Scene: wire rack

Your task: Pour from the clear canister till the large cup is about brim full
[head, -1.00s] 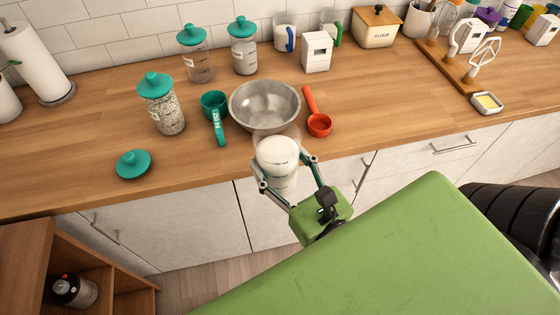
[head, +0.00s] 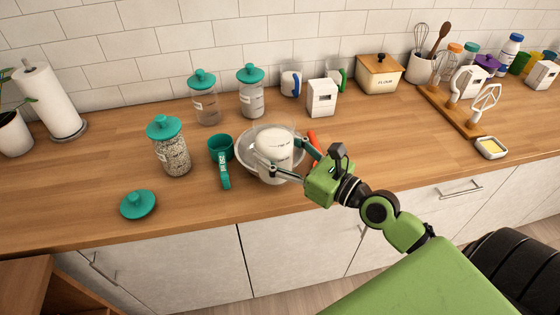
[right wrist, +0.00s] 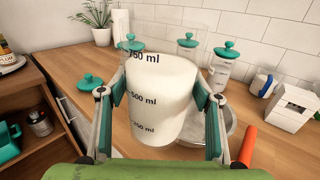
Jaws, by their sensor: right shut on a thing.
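My right gripper (head: 287,155) is shut on a clear canister (head: 274,147) of white contents. In the right wrist view my right gripper (right wrist: 160,88) has a finger on each side of the canister (right wrist: 163,105), whose contents reach about the 750 ml mark. The canister looks close to upright, in front of the metal bowl. A teal measuring cup (head: 221,148) with a 250 ml handle stands on the counter left of the bowl, apart from the canister. Its inside is not clear. A red scoop (head: 313,138) is partly hidden behind my gripper. My left gripper is out of view.
The metal bowl (head: 243,150) sits behind the canister. A teal lid (head: 138,204) lies at the left front, near a lidded jar (head: 173,155). Two more lidded canisters and a white box (head: 321,98) stand behind. The right middle of the counter is clear.

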